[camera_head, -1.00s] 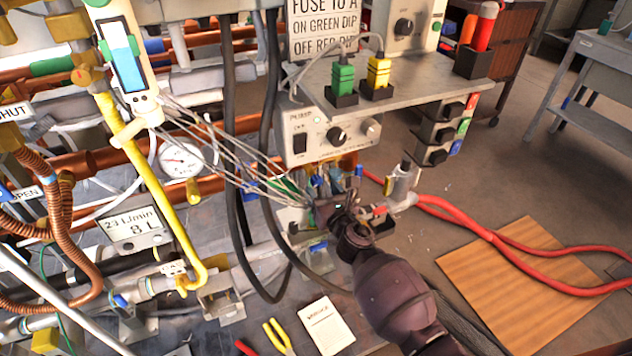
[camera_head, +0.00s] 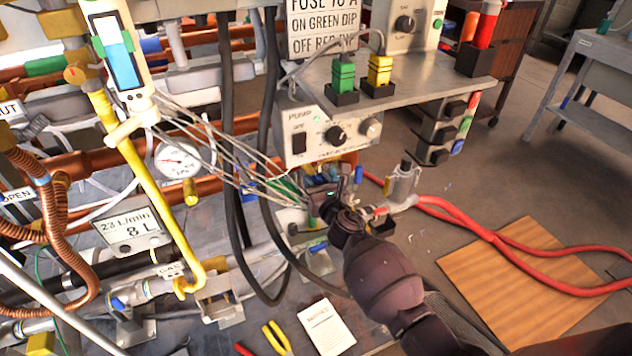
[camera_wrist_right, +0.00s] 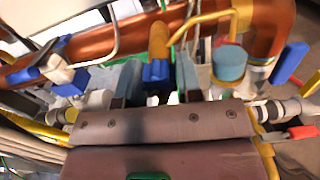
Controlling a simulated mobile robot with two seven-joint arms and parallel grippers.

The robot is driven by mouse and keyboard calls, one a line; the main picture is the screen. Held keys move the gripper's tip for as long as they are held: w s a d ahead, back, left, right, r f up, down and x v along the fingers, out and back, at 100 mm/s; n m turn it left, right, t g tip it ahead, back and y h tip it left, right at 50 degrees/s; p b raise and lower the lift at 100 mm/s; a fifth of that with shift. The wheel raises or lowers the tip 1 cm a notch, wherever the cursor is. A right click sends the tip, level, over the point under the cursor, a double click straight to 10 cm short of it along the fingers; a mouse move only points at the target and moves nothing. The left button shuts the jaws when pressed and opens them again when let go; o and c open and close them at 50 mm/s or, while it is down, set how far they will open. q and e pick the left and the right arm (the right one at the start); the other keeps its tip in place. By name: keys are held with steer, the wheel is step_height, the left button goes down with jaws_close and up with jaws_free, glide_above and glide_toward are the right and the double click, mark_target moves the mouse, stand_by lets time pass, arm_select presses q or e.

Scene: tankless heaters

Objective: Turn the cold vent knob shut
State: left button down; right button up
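My right gripper (camera_head: 322,203) is down among the fittings below the pump box in the head view, and its fingertips are partly hidden there. In the right wrist view its two grey fingers (camera_wrist_right: 158,82) point away from me and stand apart. A blue knob (camera_wrist_right: 157,72) on an orange-yellow stem shows between them, with small gaps that look clear on both sides. I cannot tell whether this is the cold vent knob, as no label on it is readable. My left gripper is not in view.
A teal round cap (camera_wrist_right: 229,63) stands just right of the fingers, and a blue lever (camera_wrist_right: 290,62) is farther right. Another blue handle (camera_wrist_right: 45,60) is at the left. The pump box (camera_head: 325,132) and shelf overhang the gripper. Black hoses (camera_head: 268,150) hang to its left.

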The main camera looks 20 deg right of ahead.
steer(key=shift+c, duration=1)
